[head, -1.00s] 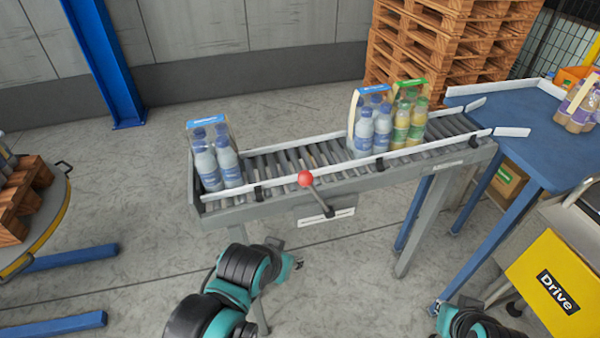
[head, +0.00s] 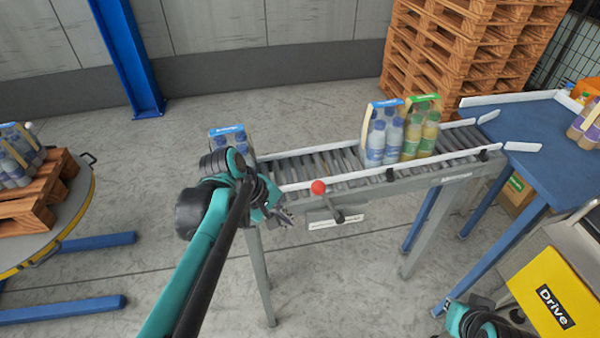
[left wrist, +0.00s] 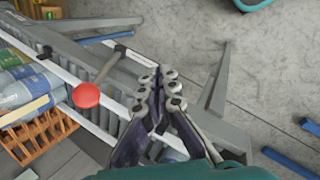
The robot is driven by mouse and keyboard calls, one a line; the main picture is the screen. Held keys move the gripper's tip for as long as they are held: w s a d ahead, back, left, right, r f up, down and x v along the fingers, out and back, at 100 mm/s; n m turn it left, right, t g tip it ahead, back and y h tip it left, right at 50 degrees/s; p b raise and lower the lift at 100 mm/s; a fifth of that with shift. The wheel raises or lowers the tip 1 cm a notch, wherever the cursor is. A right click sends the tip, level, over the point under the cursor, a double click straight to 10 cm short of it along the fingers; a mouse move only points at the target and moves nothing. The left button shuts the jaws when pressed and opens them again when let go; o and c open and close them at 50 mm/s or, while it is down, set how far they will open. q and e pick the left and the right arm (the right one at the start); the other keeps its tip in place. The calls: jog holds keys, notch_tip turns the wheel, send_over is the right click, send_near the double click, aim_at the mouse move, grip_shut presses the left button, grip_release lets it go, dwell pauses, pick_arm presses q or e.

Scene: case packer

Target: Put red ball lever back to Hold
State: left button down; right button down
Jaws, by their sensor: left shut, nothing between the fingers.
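The red ball lever (head: 319,187) is on the near side of the roller conveyor (head: 380,178). Its ball points up and left, and its dark arm runs down right to a pivot by a white label plate (head: 337,221). The plate's text is too small to read. In the left wrist view the red ball (left wrist: 86,95) shows left of the fingers. My left gripper (head: 287,217) is shut and empty, left of the lever and apart from it. It also shows in the left wrist view (left wrist: 160,78). My right gripper is not clearly visible; part of my right arm shows at the lower right.
A blue bottle pack (head: 383,135) and a green-topped pack (head: 421,132) stand on the conveyor. Another pack (head: 232,133) at its left end is partly hidden by my left arm. A blue table (head: 545,165) and yellow Drive panel (head: 548,290) are at right.

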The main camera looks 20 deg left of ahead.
pick_arm(q)
jog(key=w+a+r+n+h+p, duration=0.3)
jog(key=a+r+n+h+p, duration=0.2)
jog(key=a+r+n, duration=0.4)
jog(key=shift+w+a+n+t, duration=0.4)
jog(key=shift+a+n, duration=0.4)
jog(key=shift+a, duration=0.15)
jog(key=w+d+r+b+x, duration=0.1)
jog(key=r+x, duration=0.1)
jog(key=x, duration=1.1)
jog(key=shift+d+b, duration=0.3)
jog(key=shift+r, duration=0.15)
